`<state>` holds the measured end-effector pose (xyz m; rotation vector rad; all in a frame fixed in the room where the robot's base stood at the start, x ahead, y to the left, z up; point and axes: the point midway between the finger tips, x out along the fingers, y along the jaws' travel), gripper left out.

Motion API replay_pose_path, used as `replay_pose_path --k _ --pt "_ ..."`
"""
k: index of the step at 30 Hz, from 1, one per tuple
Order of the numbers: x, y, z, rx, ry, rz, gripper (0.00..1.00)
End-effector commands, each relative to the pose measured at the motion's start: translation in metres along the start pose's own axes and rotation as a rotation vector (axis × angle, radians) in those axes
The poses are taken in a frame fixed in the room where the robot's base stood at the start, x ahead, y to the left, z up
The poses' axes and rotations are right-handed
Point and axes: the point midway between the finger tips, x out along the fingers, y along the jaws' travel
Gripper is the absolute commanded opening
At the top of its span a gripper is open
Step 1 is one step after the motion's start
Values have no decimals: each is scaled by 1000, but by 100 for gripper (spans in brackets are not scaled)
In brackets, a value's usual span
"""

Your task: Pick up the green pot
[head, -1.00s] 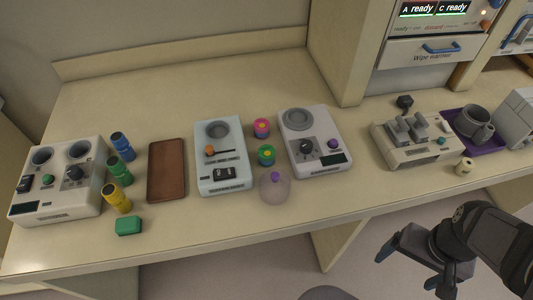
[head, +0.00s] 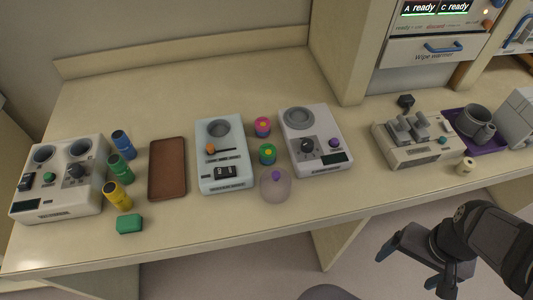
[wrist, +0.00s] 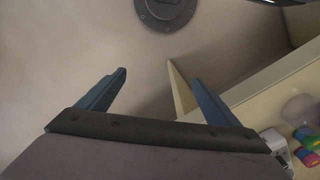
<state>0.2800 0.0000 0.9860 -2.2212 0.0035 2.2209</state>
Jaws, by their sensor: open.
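The green pot (head: 267,154) is a small round pot with a coloured top. It stands upright on the counter between two pale devices, just in front of a similar pink pot (head: 262,127) and behind a translucent dome with a purple knob (head: 275,187). A green piece that looks like this pot (wrist: 303,132) shows at the right edge of the wrist view, partly cut off. My gripper (head: 408,266) is open and empty, off the counter's front edge at the lower right, well away from the pot. Its two blue fingers are spread apart in the wrist view (wrist: 160,80).
Pale devices (head: 223,165) (head: 318,150) flank the pots closely. A brown tray (head: 168,169), several coloured cylinders (head: 121,170) and a green block (head: 130,224) lie left. A grey-beige device (head: 413,146) and purple tray (head: 460,123) stand right. The counter's back is clear.

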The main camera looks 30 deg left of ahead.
Motion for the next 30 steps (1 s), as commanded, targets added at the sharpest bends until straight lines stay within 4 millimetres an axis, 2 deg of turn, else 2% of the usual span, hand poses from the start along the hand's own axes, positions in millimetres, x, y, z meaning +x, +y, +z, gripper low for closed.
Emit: replay_pose_path --k 8,11,22,26,30 --pt "0 0 0 0 0 0 86" --pt "0 0 0 0 0 0 62" --pt "2 -2 -4 -9 12 1 62" --pt "8 -13 -23 -45 77 1 62" --pt "19 -45 -64 -124 222 -15 62"
